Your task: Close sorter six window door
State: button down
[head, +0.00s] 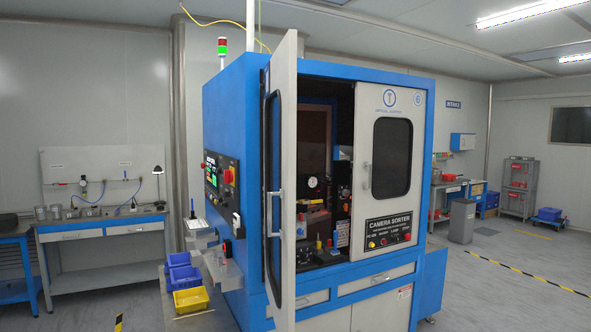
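The sorter six (345,85) is a blue and white cabinet marked "CAMERA SORTER", with a round 6 badge at its upper right. Its left window door (286,150) stands wide open, swung out toward me and seen nearly edge-on. The dark window shows as a narrow strip on the door's left side. A pale vertical handle (269,212) is on this door. The right window door (391,200) is shut, with a dark rounded window and a small handle at its left edge. My gripper is not in view.
The open bay shows dark inner equipment (313,200). Blue bins (183,277) and a yellow bin (191,300) sit left of the cabinet, beside a control panel (220,175). A workbench (105,225) stands further left.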

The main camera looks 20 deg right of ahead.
aim_at(279, 74)
jog(key=z, duration=0.05)
jog(key=i, duration=1)
jog(key=z, duration=0.05)
